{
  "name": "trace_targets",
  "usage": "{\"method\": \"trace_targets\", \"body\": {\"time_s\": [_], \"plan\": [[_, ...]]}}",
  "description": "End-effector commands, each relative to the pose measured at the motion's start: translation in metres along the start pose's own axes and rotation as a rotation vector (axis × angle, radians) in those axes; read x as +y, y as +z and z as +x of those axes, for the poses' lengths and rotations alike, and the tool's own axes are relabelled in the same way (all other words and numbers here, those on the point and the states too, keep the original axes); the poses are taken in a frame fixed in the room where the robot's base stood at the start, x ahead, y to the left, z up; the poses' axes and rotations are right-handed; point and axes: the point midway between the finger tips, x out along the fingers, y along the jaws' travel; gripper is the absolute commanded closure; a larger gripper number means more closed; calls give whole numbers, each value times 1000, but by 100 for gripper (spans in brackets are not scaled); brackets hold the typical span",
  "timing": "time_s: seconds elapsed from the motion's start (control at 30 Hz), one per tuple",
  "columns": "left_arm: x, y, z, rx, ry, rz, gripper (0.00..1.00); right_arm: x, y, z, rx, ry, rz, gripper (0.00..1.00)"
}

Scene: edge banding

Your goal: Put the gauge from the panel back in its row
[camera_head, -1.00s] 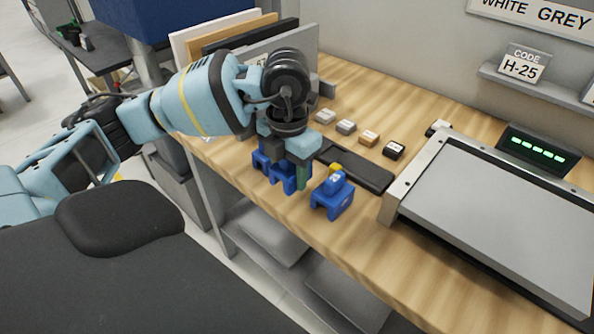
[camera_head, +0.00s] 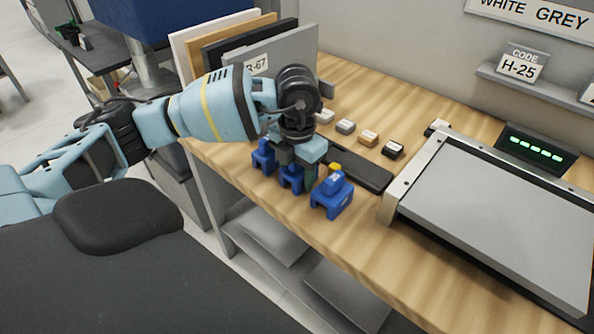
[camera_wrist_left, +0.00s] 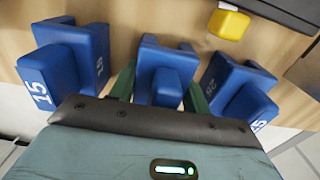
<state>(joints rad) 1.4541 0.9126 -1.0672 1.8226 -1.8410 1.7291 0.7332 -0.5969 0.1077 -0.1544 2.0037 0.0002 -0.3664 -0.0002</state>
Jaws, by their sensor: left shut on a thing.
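Three blue gauges stand in a row along the front of the wooden bench: a left one (camera_head: 263,157), a middle one (camera_head: 290,179) and a right one (camera_head: 332,197). My left gripper (camera_head: 300,183) points down at the middle gauge and is shut on it. In the left wrist view the middle gauge (camera_wrist_left: 160,75) sits between the green fingers (camera_wrist_left: 160,92). The left gauge (camera_wrist_left: 65,60), marked 15, and the right gauge (camera_wrist_left: 238,88) stand apart on either side. Whether the held gauge touches the bench is unclear. My right gripper is not in view.
A yellow block (camera_wrist_left: 229,24) is behind the right gauge. A dark flat strip (camera_head: 365,174) and several small sample blocks (camera_head: 368,138) lie behind the row. The grey panel (camera_head: 500,215) in its frame is at right. Upright boards (camera_head: 270,62) stand at back left.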

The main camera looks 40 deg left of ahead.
Motion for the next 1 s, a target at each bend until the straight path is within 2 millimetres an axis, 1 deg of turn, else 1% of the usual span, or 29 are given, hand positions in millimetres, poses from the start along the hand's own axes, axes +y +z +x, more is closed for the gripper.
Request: {"method": "trace_targets", "body": {"time_s": [0.2,0.23,0.37,0.4,0.63,0.77,0.87,1.0], "plan": [[0,0,4,1,0,0,78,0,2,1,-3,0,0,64],[0,0,4,1,0,0,50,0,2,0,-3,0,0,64],[0,0,3,0,0,0,33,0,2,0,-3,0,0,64],[0,0,3,1,0,0,31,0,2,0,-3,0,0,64],[0,0,3,0,0,0,31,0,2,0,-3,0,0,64],[0,0,-3,-1,0,0,31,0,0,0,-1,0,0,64],[0,0,-14,-2,0,1,31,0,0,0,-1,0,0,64],[0,1,-41,-3,0,2,31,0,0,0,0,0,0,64]]}}
